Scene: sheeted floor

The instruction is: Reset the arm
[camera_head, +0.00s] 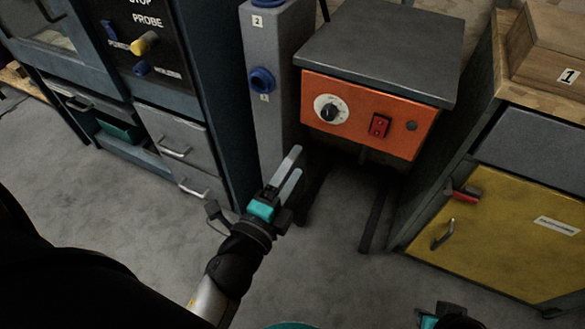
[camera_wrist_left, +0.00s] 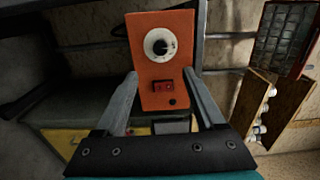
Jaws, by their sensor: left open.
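My left arm comes in from the lower left of the head view. Its gripper (camera_head: 294,162) is open and empty, with two grey fingers apart and pointing up and right. It is in front of the orange control panel (camera_head: 364,112), which has a white dial (camera_head: 330,109) and a red switch (camera_head: 379,125). In the left wrist view the open fingers (camera_wrist_left: 159,74) frame the same orange panel (camera_wrist_left: 162,88), with space between. Part of my right gripper (camera_head: 442,318) shows at the bottom edge of the head view; its fingers are not clear.
A grey post (camera_head: 280,60) with blue knobs stands behind the left gripper. A dark cabinet with grey drawers (camera_head: 180,143) is on the left. A yellow-door cabinet (camera_head: 500,240) is on the right, with a wooden box (camera_head: 545,50) on top. Grey floor (camera_head: 130,220) is clear in front.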

